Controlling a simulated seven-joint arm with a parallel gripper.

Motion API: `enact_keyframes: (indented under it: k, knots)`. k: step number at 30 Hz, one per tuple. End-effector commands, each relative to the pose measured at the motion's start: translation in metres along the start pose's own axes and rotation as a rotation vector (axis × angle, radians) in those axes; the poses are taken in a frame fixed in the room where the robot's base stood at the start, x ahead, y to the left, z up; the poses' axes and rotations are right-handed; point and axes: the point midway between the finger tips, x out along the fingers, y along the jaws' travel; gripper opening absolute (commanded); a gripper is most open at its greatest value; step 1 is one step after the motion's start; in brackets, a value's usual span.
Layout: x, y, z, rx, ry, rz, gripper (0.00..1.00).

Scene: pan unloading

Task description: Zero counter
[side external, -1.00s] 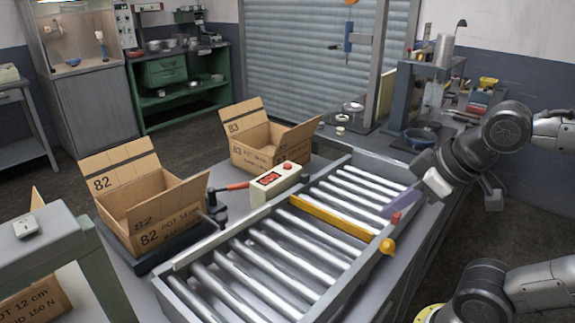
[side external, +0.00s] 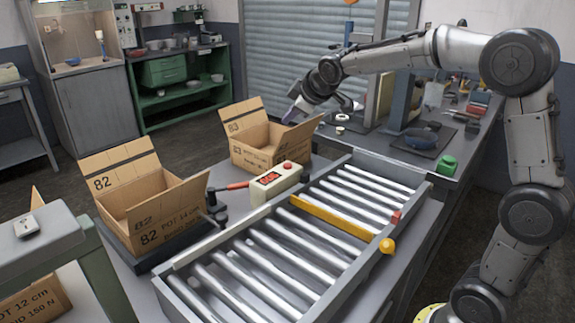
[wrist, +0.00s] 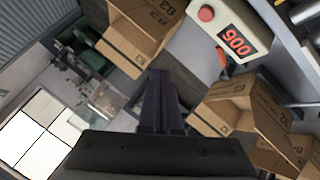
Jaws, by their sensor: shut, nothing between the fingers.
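The counter (side external: 276,184) is a cream box with a red lit display and a red button (side external: 287,165), beside the roller conveyor's left rail. In the wrist view the counter (wrist: 229,33) is at the upper right, with its button (wrist: 206,13) to the left of the display. The display shows lit digits at a slant, two of them zeros; I cannot read the other surely. My gripper (side external: 292,115) is shut and empty, in the air near the back carton, behind and above the counter. In the wrist view my gripper (wrist: 158,78) points between the cartons, apart from the counter.
Open cartons marked 83 (side external: 262,151) and 82 (side external: 160,204) stand left of the conveyor (side external: 434,187). A yellow bar (side external: 330,216) with a yellow knob crosses the rollers. A green object (side external: 447,165) stands by the right rail. The rollers are clear.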

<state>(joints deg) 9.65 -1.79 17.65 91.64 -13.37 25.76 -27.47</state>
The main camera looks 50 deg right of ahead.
Motion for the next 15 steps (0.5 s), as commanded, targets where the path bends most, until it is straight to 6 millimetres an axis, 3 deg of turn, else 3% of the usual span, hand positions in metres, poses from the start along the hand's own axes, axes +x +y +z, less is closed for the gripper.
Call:
enact_keyframes:
  k: [5,15]
  knots:
    - [0.0137,-0.0031,0.0103,0.006,-0.03,-0.015,0.0]
    - [0.0133,-0.0025,0.0114,0.008,-0.031,-0.014,0.0]
